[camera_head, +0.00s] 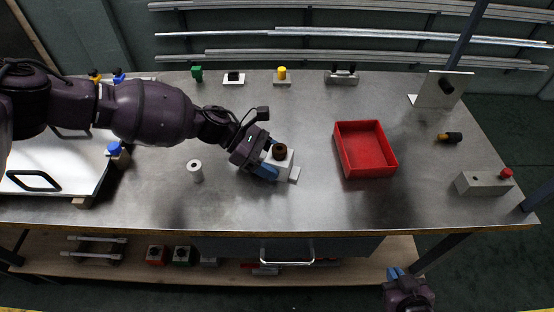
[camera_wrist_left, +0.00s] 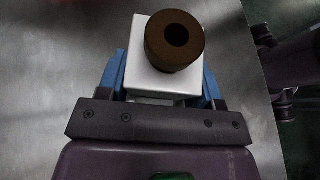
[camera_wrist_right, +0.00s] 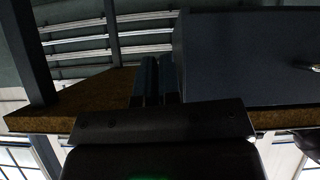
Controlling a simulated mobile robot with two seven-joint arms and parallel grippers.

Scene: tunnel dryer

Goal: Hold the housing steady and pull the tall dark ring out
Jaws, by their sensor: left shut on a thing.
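The housing is a white block (camera_head: 276,172) on the metal table near its middle. The tall dark ring (camera_head: 280,152), brown-black with a hole, stands up from its top. In the left wrist view the ring (camera_wrist_left: 175,42) rises above the white housing (camera_wrist_left: 160,84). My left gripper (camera_head: 268,163) is shut on the housing, with one blue finger on each side. My right gripper (camera_head: 396,273) is empty, low in front of the table's front edge. In the right wrist view its two fingers (camera_wrist_right: 157,80) are close together.
A red open tray (camera_head: 372,174) lies right of the housing. A light cylinder (camera_head: 195,170) stands left of it. A grey block with a red knob (camera_head: 485,183) is at the right. Several small fixtures line the back. Bare table surrounds the housing's front.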

